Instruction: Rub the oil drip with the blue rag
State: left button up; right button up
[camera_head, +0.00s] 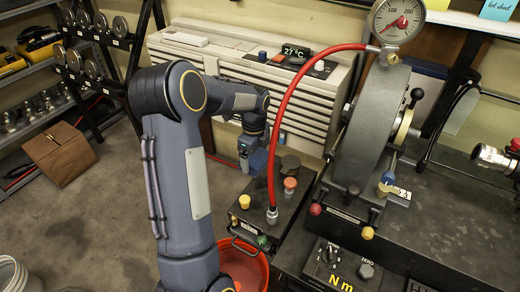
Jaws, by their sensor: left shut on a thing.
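My left arm rises from the bottom left and bends over to the right. My left gripper (247,158) points down just left of the small black pump-like block with the red hose. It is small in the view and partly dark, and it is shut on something. A blue patch (259,162) at its fingers looks like the blue rag, but its outline is hard to tell from the gripper. I cannot make out the oil drip. My right gripper is not in view.
A black block (262,222) with colored knobs carries a red hose (284,95) up to a pressure gauge (398,20). A red bucket (243,268) stands below it. A large grey wheel machine (370,125) is at the right. A white drawer cabinet (300,95) stands behind.

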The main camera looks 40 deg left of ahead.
pick_arm(q)
jog(key=shift+s+f+b, duration=0.1)
jog(key=shift+f+b, duration=0.4)
jog(key=shift+f, duration=0.25)
jog(key=shift+f+b, duration=1.55)
jog(key=shift+f, duration=0.55)
jog(key=shift+f+b, duration=0.7)
jog(key=shift+f, duration=0.35)
jog(key=shift+w+d+r, duration=0.1)
jog(key=shift+w+d, duration=0.05)
jog(key=shift+d, duration=0.7)
jog(key=shift+w+d+r, duration=0.1)
jog(key=shift+d, duration=0.75)
jog(key=shift+w+d+f, duration=0.1)
jog(key=shift+d, duration=0.8)
jog(key=shift+w+d+f, duration=0.1)
jog(key=shift+d, duration=0.75)
jog(key=shift+r, duration=0.1)
jog(key=shift+s+a+r, duration=0.1)
jog(key=shift+a, duration=0.85)
jog(key=shift+s+a+f+p, duration=0.1)
jog(key=shift+a+p, duration=0.05)
jog(key=shift+a, duration=0.7)
jog(key=shift+s+a+f+p, duration=0.1)
jog(key=shift+s+a+p, duration=0.1)
jog(key=shift+a, duration=0.6)
jog(key=shift+s+a+p, duration=0.1)
jog(key=shift+a+p, duration=0.05)
jog(key=shift+a, duration=0.7)
